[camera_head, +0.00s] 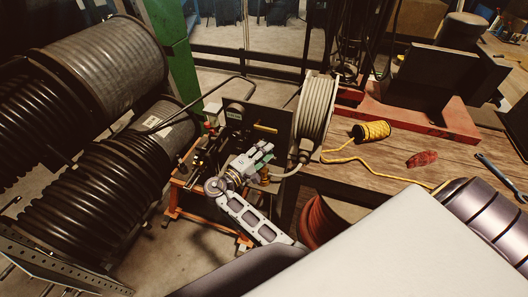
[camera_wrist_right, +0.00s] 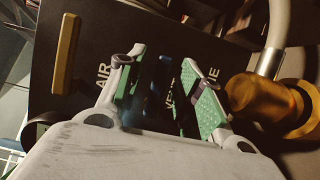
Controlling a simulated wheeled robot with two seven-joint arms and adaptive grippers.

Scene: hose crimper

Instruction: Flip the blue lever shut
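My right gripper (camera_head: 258,158) is at the dark panel of the crimper in the head view. In the right wrist view its two green-padded fingers (camera_wrist_right: 162,82) stand apart, with a clear gap between them. A dark blue piece, which looks like the blue lever (camera_wrist_right: 158,88), shows in that gap in front of the black lettered panel (camera_wrist_right: 85,85). I cannot tell whether either finger touches it. The lever cannot be made out in the head view, where the gripper covers that area. My left gripper is not in view.
A brass fitting (camera_wrist_right: 272,104) with a pipe sits close right of the fingers; a yellow-brown bar (camera_wrist_right: 66,54) is on the left. A grey hose reel (camera_head: 317,105) stands beside the crimper. The wooden bench (camera_head: 375,160) holds yellow cord (camera_head: 371,131) and a wrench (camera_head: 497,177).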

